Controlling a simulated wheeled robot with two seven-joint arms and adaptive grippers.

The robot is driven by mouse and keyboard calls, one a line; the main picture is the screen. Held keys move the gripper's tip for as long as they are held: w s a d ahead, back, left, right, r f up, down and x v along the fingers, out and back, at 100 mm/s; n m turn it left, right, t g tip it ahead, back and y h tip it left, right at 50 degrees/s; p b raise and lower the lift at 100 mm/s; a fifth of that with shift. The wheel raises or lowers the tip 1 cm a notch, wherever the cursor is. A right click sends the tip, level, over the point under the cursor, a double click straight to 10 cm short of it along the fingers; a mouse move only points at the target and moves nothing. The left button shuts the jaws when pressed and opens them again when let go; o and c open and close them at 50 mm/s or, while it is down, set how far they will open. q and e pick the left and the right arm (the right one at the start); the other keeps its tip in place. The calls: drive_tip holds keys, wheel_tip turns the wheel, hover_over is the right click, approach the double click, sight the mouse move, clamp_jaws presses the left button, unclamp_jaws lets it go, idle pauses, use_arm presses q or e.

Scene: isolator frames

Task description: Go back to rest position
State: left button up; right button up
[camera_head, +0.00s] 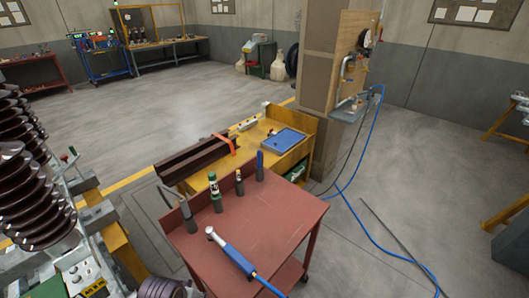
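Neither of my grippers nor my arms can be made out in the head view. A red-brown table (262,221) stands in front of me. A blue-handled tool with a metal head (235,258) lies on it near its front edge, joined to a blue hose. Several upright tools stand along the table's back edge: a grey one (189,217), a green and white one (215,193), a dark one (239,183) and a blue-topped one (260,166).
At left are brown ribbed insulators (35,195) on a metal frame. A yellow workbench (204,179) with a blue tray (283,141) stands behind the table, beside a pillar (327,75). A blue hose (352,208) trails over the floor at right.

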use_arm(q)
drive_tip(key=s+f+g, duration=0.1)
drive_tip(key=s+f, duration=0.2)
drive_tip(key=f, duration=1.2)
drive_tip(key=s+f, duration=0.3)
drive_tip(key=f, duration=1.2)
drive_tip(key=s+a+f, duration=0.2)
drive_tip(key=s+f, duration=0.6)
drive_tip(key=s, duration=0.2)
drive_tip(key=s+a+f+g, duration=0.1)
drive_tip(key=s+a+f, duration=0.1)
drive_tip(key=s+f, duration=0.6)
drive_tip(key=shift+s+a+f, duration=0.15)
drive_tip(key=shift+s+f, duration=0.2)
drive_tip(key=shift+s, duration=0.8)
